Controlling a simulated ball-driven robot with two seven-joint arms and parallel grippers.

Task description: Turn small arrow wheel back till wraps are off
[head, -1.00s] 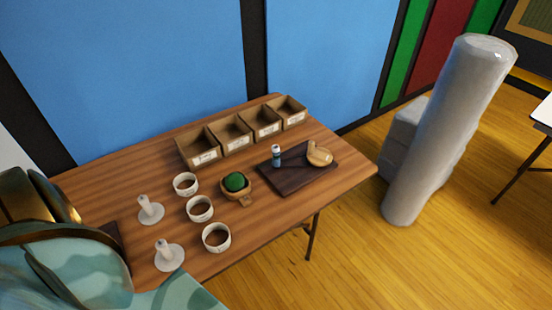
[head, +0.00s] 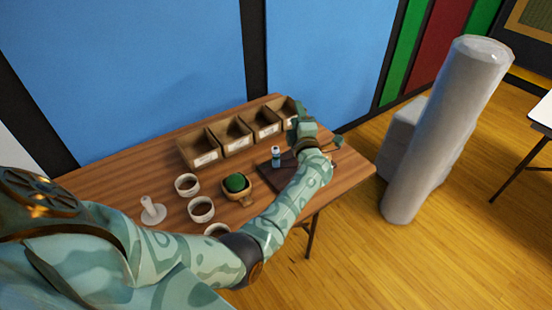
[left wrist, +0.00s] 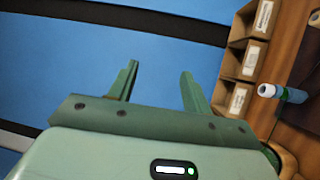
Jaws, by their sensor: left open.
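My left gripper (head: 302,115) is over the right end of the wooden table (head: 105,185), by the rightmost box. In the left wrist view, its two green fingers (left wrist: 160,75) stand apart with nothing between them, against the blue wall. A dark tray (head: 267,172) lies under my left forearm, with a small blue bottle with a white cap (head: 276,157) upright on it. The bottle also shows in the left wrist view (left wrist: 283,93), right of the fingers. The round tan piece on the tray is mostly hidden by my arm. I cannot make out an arrow or wraps. My right gripper is not in view.
Labelled wooden boxes (head: 204,158) line the table's back edge. White cups (head: 201,210), a white spool-like stand (head: 152,211) and a wooden bowl with a green ball (head: 235,183) stand left of the tray. A grey column (head: 440,130) rises right of the table.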

